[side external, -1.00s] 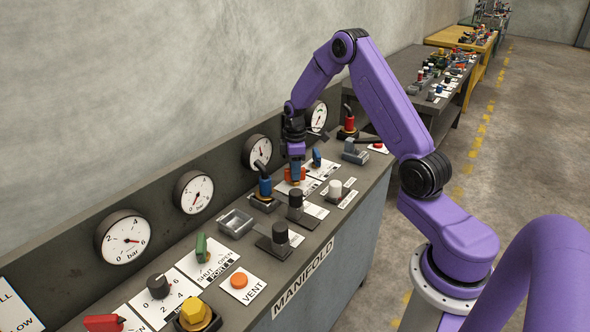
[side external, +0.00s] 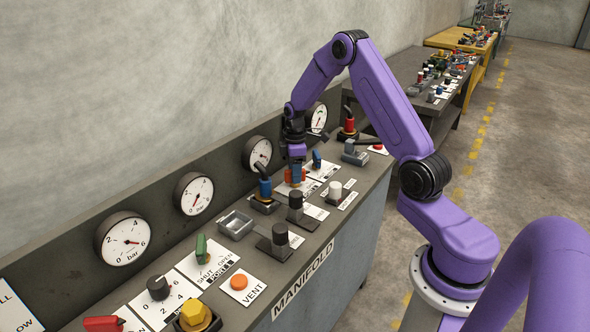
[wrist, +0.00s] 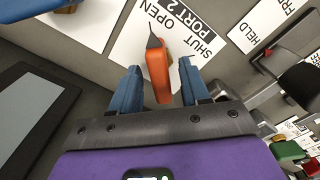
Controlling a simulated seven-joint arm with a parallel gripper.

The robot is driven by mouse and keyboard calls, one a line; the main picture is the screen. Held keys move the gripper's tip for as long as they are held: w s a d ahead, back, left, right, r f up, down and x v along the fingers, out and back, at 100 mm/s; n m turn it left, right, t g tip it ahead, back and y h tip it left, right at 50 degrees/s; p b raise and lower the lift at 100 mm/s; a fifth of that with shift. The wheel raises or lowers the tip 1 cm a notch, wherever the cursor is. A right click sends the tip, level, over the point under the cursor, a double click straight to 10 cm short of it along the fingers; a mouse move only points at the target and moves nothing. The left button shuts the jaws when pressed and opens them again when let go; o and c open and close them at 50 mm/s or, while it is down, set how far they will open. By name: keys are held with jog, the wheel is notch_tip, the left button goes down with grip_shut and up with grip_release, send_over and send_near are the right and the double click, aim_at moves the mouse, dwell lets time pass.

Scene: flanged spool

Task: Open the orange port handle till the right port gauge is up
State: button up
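The orange port handle (wrist: 158,72) stands on a white plate (wrist: 118,52) reading SHUT, OPEN and PORT 2. Its dark pointed end lies near the word OPEN in the wrist view.
Black-and-grey and white knobs (side external: 335,187) stand in front. A green handle (side external: 201,247) is farther left.

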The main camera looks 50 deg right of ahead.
jog(key=shift+r, duration=0.1)
notch_tip(320, 180, up, 17)
jog(key=shift+r, duration=0.15)
dwell(0.4)
jog(key=s+a+n, duration=0.1)
jog(key=s+a, duration=0.5)
jog(key=a, duration=0.4)
jog(key=s+a+n, duration=0.1)
jog(key=s+a, duration=0.4)
jog(key=a, duration=0.5)
jog(key=s+a+f, duration=0.1)
jog(key=s+a, duration=0.1)
jog(key=s, duration=0.9)
jog(key=s+a+f+n, duration=0.1)
jog(key=s+a, duration=0.1)
jog(key=s, duration=0.9)
jog(key=shift+s+f, duration=0.25)
jog(key=shift+s, duration=0.1)
